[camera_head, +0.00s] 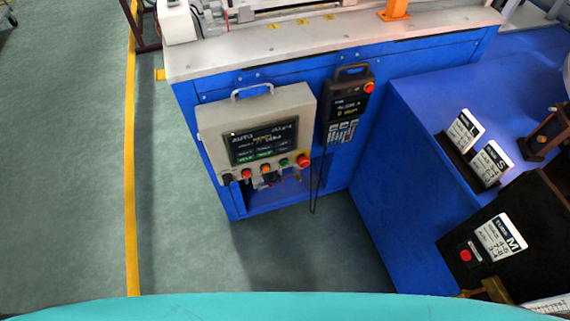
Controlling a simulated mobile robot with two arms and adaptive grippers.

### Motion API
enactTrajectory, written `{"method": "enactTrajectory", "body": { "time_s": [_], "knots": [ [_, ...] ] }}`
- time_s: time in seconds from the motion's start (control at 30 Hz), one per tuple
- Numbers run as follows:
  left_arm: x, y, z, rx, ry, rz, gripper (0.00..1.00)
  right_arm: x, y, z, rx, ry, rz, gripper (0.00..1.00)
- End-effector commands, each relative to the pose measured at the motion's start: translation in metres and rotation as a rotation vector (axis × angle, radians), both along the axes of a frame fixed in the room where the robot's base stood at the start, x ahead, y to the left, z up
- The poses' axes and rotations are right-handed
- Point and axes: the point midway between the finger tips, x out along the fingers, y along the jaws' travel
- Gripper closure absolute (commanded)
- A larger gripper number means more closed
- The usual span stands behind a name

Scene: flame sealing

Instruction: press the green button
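The green button (284,162) is a small round button in the row along the lower edge of a beige control box (215,122). It lies between an orange button (266,168) on its left and a larger red button (303,160) on its right. The box hangs on the front of a blue machine and has a lit dark screen (262,142) above the buttons. Neither of my grippers is in view, and nothing covers the green button.
A dark hand-held pendant (347,105) hangs right of the box, with a cable below it. A blue cabinet (400,190) juts forward on the right, bearing labelled signs (492,163). Green floor (70,170) with a yellow line (130,150) is clear on the left.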

Motion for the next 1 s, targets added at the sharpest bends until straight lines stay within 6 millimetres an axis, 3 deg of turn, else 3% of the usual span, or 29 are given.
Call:
{"method": "enactTrajectory", "body": {
  "time_s": [0.1,1.0],
  "knots": [
    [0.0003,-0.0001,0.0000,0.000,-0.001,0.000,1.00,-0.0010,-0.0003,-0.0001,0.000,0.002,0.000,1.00],
    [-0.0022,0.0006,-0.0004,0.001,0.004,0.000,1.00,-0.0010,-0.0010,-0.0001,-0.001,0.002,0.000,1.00]
  ]
}}
